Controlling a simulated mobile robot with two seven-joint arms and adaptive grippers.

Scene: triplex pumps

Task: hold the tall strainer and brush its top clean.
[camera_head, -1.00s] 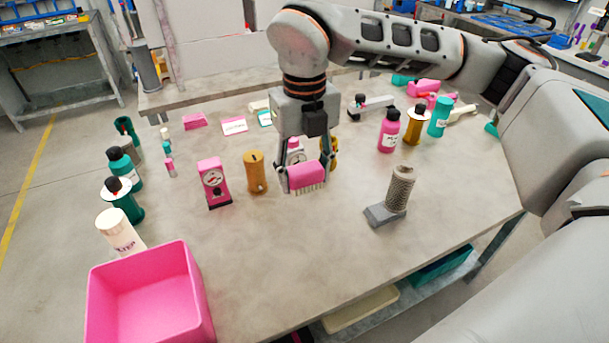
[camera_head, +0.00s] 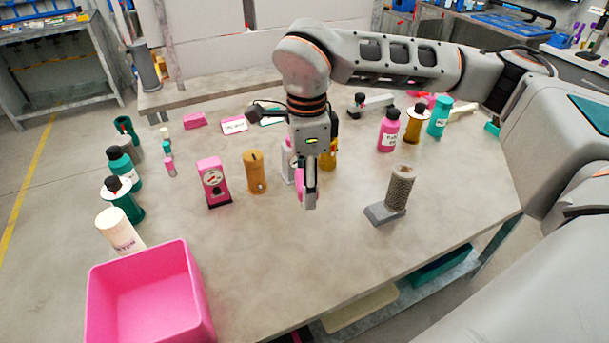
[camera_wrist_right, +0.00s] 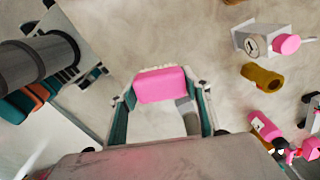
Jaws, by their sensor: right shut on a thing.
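The tall strainer (camera_head: 399,189) is a grey-brown mesh cylinder in a grey base (camera_head: 379,214) on the right part of the table. It stands slightly tilted, with its round top uncovered. My right gripper (camera_head: 308,204) points down over the table, left of the strainer and apart from it. It is shut on a pink brush (camera_wrist_right: 162,85), whose pale bristles show along one edge in the right wrist view. In the head view the brush is mostly hidden behind the fingers. My left gripper is not in view.
A pink bin (camera_head: 150,300) stands front left. A pink gauge box (camera_head: 213,182) and an ochre cylinder (camera_head: 255,172) stand left of my right gripper. A pink bottle (camera_head: 389,130) stands behind the strainer. The table's front middle is clear.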

